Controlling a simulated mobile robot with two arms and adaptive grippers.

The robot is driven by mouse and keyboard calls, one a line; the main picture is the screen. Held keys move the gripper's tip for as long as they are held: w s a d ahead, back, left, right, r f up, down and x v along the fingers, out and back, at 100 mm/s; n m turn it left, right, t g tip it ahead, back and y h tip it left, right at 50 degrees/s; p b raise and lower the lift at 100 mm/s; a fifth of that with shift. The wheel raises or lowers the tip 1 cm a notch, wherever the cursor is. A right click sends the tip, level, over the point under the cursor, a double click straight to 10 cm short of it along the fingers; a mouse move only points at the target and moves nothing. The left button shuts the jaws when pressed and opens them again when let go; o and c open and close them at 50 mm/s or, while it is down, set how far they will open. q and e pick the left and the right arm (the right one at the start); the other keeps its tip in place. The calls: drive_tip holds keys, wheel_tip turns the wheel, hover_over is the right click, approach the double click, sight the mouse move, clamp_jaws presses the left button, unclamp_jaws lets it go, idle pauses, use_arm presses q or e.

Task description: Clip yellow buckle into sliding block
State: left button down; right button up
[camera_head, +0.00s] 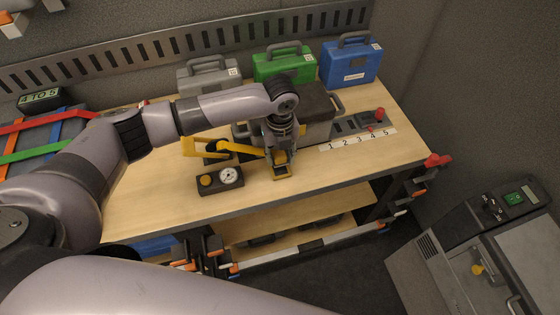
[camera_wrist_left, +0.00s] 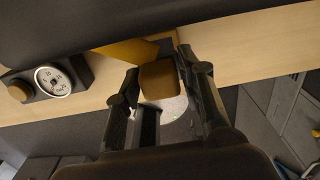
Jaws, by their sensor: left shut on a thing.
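My left gripper (camera_head: 281,165) points down near the front edge of the wooden table. It is shut on the yellow buckle (camera_head: 281,171), whose yellow strap (camera_head: 235,147) runs off to the left. In the left wrist view the buckle, a yellow-brown block (camera_wrist_left: 160,80), sits between the two dark fingers (camera_wrist_left: 158,70), with the strap (camera_wrist_left: 132,50) behind it. A dark rail with a red knob (camera_head: 379,114) lies behind a number strip (camera_head: 357,140) marked 1 to 5. I cannot tell for sure which part is the sliding block. My right gripper does not show.
A dark gauge box (camera_head: 220,179) with a yellow button stands left of the gripper. Grey (camera_head: 208,76), green (camera_head: 284,64) and blue (camera_head: 351,62) cases line the back. A dark case (camera_head: 316,105) stands behind the gripper. The tabletop (camera_head: 345,165) right of the gripper is clear.

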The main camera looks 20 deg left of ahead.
use_arm(q)
drive_tip(key=shift+r+p, duration=0.95)
drive_tip(key=shift+r, duration=0.05)
